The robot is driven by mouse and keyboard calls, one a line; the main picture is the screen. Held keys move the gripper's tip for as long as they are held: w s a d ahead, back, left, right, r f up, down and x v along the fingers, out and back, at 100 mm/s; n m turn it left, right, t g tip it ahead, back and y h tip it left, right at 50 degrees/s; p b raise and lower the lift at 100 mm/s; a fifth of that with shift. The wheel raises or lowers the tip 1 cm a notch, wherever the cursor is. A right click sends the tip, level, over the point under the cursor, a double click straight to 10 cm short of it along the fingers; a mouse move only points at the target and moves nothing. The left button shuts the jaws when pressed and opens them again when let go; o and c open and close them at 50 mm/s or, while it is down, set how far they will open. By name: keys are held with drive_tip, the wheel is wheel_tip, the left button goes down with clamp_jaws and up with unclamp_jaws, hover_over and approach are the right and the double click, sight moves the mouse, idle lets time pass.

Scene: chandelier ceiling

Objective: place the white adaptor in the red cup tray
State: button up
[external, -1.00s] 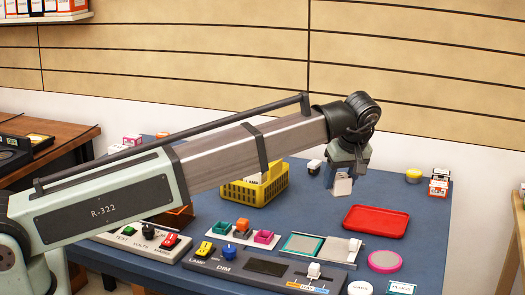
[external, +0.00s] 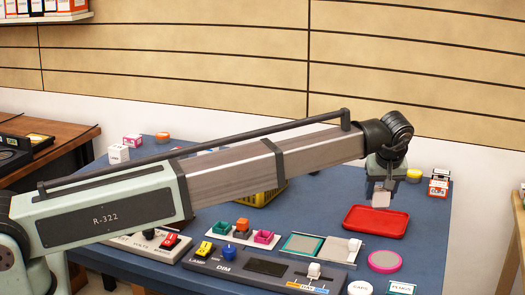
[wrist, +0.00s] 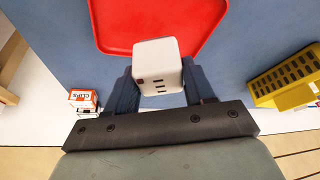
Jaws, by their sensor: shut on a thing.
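The white adaptor (wrist: 158,66) is a small white block with dark slots, held between my gripper's fingers (wrist: 157,90) in the wrist view. In the external view the adaptor (external: 381,198) hangs below my gripper (external: 381,188). The red tray (external: 362,226) lies flat on the blue table. The adaptor shows over the tray's far part in the external view; its exact height above the tray is hard to tell. In the wrist view the red tray (wrist: 125,25) is behind the adaptor, which covers part of its edge.
A yellow basket (external: 262,193) stands left of the tray, partly hidden by my arm. A pink-rimmed disc (external: 384,261) and a framed green panel (external: 302,244) lie in front of the tray. Small boxes (external: 438,183) and a yellow round item (external: 414,175) are at the back right.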

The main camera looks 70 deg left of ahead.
sight(379, 205)
drive_tip(key=shift+f, duration=2.15)
drive_tip(key=shift+f, duration=0.15)
drive_tip(key=o, duration=1.1)
drive_tip(key=shift+c, duration=0.2)
drive_tip(key=v, duration=1.2)
drive_tip(key=shift+r, duration=0.2)
